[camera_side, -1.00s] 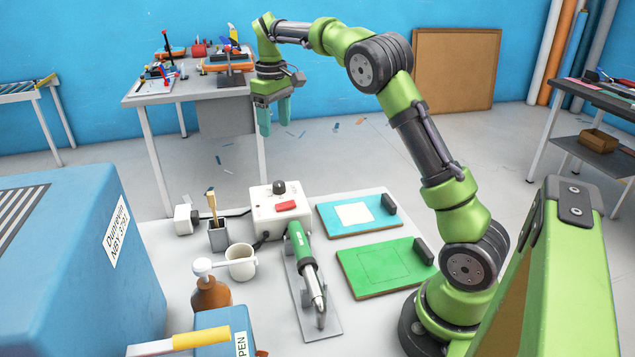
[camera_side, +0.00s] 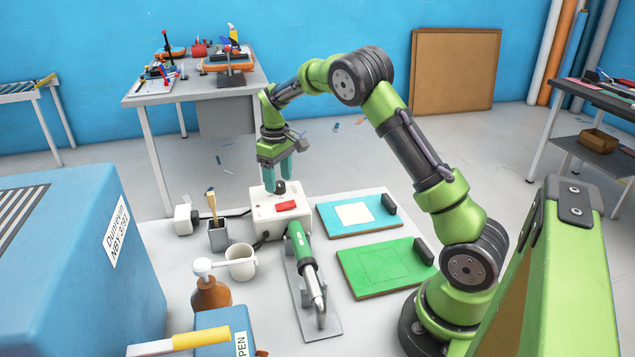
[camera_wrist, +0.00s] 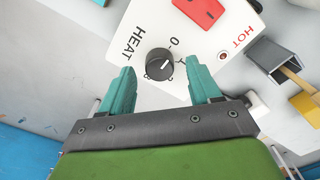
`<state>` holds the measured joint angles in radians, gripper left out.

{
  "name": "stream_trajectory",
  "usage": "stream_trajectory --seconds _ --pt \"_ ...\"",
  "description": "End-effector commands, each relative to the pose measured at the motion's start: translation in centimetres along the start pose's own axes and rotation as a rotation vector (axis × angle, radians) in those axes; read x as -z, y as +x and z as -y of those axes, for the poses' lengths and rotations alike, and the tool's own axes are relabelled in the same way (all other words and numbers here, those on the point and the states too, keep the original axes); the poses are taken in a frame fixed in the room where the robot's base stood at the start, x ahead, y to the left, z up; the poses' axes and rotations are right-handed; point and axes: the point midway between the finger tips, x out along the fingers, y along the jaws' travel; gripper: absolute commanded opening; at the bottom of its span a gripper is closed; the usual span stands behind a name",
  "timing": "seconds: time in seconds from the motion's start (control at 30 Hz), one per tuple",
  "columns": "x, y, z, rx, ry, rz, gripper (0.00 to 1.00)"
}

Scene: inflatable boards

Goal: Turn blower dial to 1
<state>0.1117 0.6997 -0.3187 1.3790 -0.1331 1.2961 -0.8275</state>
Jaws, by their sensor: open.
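The blower's white control box (camera_side: 264,212) stands on the table in the side view. Its black dial (camera_side: 280,187) sits on top behind a red switch (camera_side: 286,206). In the wrist view the dial (camera_wrist: 160,64) has a light pointer mark and printed figures around it, partly hidden, with "HEAT" beside it. My gripper (camera_side: 280,175) is over the box, its teal fingers pointing down. In the wrist view the open fingers (camera_wrist: 162,85) lie on either side of the dial with gaps. Whether the fingertips are level with the dial cannot be told.
The green-handled blower (camera_side: 301,249) lies on a grey stand in front of the box. A brush holder (camera_side: 218,236) and white cup (camera_side: 241,262) stand to the left. Blue (camera_side: 331,222) and green (camera_side: 367,286) boards lie to the right.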

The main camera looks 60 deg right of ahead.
Motion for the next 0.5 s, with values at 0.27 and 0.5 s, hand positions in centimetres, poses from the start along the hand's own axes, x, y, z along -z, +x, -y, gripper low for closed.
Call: stream_trajectory --seconds 0.27,0.5 --pt "0.0 1.48 -0.02 -0.001 0.001 -0.001 0.62" --pt "0.0 1.45 -0.02 -0.001 0.001 -0.001 0.56"
